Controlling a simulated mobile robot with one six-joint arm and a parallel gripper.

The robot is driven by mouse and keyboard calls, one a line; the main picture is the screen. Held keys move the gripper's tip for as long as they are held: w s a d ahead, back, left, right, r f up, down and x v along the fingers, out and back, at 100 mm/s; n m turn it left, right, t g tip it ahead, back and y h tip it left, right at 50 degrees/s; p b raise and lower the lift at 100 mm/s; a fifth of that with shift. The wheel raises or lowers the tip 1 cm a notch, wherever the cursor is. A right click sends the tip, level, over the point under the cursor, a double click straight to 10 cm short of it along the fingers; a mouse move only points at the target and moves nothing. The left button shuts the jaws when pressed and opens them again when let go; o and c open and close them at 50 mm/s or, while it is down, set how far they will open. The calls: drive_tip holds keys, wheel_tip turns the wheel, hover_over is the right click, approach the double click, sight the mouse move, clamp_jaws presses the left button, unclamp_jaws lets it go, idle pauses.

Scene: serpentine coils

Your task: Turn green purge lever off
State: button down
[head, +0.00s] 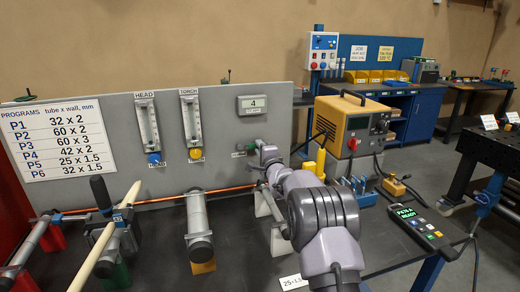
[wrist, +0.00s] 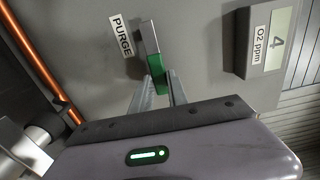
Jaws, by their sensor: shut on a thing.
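The green purge lever (wrist: 157,72) shows in the wrist view on the grey panel, with a pale metal part above its green section. A white PURGE label (wrist: 121,37) is on the panel to its left. My gripper (wrist: 157,80) is shut on the lever, its two grey fingers reaching the green section from below. In the head view my gripper (head: 254,147) is at the lower right of the grey panel (head: 215,115). The lever cannot be made out clearly there, as my arm crowds that spot.
An O2 ppm display (wrist: 276,42) reading 4 is right of the lever. A copper tube (wrist: 40,65) runs along the panel at left. In the head view, clamped tubes (head: 198,228) stand on the dark bench, a yellow power unit (head: 352,125) is at right, and a pendant (head: 424,230) lies at front right.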

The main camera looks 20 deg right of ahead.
drive_tip(key=shift+f, duration=0.1)
drive_tip(key=c, duration=1.3)
unclamp_jaws()
drive_tip(key=s+p, duration=0.1)
drive_tip(key=s, duration=1.6)
drive_tip(key=shift+s+p, duration=0.2)
drive_tip(key=shift+p, duration=0.2)
